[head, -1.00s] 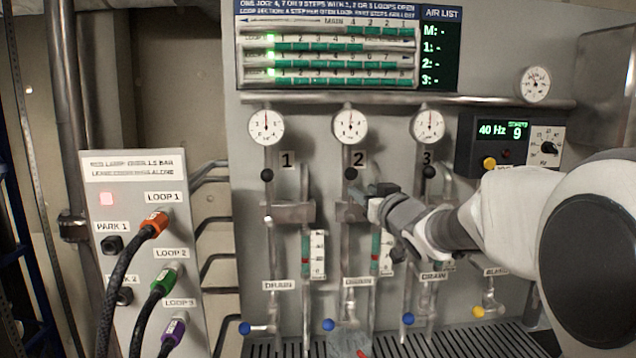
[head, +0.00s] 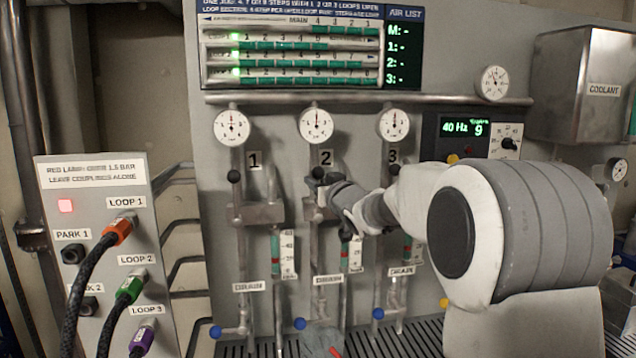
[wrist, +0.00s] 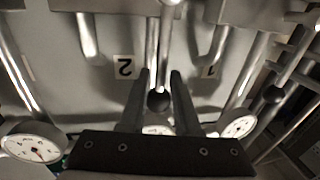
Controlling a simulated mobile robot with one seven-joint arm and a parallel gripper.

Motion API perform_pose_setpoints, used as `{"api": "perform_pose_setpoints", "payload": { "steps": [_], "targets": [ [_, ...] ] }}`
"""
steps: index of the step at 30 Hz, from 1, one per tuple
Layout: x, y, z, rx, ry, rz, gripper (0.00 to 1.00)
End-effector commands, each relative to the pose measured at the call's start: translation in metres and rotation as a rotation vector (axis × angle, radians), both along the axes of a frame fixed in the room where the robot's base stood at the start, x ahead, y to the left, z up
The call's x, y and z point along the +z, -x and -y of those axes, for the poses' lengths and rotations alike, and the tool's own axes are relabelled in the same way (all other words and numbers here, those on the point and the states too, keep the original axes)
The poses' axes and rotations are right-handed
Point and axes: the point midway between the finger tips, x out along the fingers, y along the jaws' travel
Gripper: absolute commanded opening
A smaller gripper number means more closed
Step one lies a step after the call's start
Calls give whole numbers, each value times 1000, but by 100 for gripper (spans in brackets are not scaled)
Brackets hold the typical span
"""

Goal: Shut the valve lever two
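Valve lever two ends in a black ball knob (head: 318,172), up under the middle gauge beside the "2" label; the lever stands upright along its pipe. My gripper (head: 322,188) comes from the right and is at this knob, partly covering the lever in the head view. In the wrist view, which is upside down, the knob (wrist: 158,101) lies between the two dark fingers of my gripper (wrist: 160,74). The fingers are apart, and I see no clear grip on the knob. The lever's lower part is hard to make out behind my gripper.
Knob one (head: 233,175) and knob three (head: 393,169) sit up on neighbouring pipes, close on either side. Gauges (head: 316,124) hang above. Blue-handled drain valves (head: 300,324) are below. A panel with thick hoses (head: 93,177) stands at left.

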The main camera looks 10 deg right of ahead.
Motion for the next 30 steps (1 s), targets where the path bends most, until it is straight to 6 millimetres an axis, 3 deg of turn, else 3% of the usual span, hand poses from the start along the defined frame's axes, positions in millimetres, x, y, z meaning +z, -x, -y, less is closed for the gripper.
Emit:
{"api": "perform_pose_setpoints", "payload": {
  "steps": [1,4,5,30],
  "targets": [
    [0,0,0,0,0,0,20],
    [0,0,0,0,0,1,2],
    [1,0,0,0,0,1,0],
    [7,0,0,1,-1,13,0]
  ]
}}
